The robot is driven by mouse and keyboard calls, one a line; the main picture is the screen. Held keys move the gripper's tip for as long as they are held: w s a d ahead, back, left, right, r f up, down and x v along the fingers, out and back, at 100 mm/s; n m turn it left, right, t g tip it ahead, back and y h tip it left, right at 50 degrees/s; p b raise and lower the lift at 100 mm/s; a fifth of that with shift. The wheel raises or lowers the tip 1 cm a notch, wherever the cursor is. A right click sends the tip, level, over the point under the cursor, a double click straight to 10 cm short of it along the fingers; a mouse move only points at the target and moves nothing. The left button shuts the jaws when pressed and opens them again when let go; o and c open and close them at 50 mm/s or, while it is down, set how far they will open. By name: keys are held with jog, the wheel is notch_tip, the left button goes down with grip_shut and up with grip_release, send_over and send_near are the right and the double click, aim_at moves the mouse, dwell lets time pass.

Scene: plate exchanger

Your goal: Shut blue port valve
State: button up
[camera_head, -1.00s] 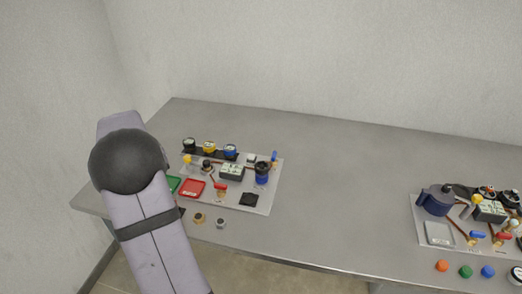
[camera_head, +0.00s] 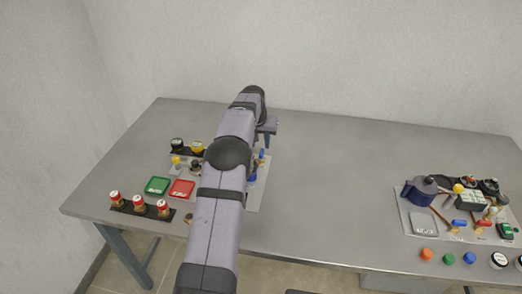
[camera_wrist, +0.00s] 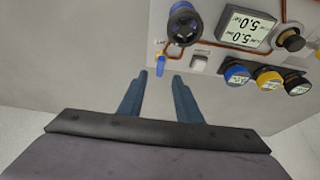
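A small blue valve handle (camera_wrist: 160,66) sits near the edge of the left board in the wrist view, beside a dark blue round vessel (camera_wrist: 182,24). In the head view the blue handle (camera_head: 262,155) shows just right of my arm, below my gripper (camera_head: 267,132). In the wrist view my gripper (camera_wrist: 161,78) is open, with its two blue-grey fingers on either side of the line to the handle. The handle appears just beyond the fingertips; I cannot tell the height gap. Nothing is between the fingers.
A display (camera_wrist: 245,28) and gauges with blue (camera_wrist: 237,75), yellow (camera_wrist: 269,80) and black rims stand on the board. Red (camera_head: 182,189) and green (camera_head: 157,186) trays lie at its left. A second board (camera_head: 410,228) with similar parts stands far right. The middle table is clear.

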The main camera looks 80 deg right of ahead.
aim_at(261, 152)
jog(key=shift+p+x, duration=1.4)
jog(key=shift+x, duration=2.1)
jog(key=shift+f, duration=0.1)
jog(key=shift+c, duration=0.7)
jog(key=shift+w, duration=0.1)
grip_shut()
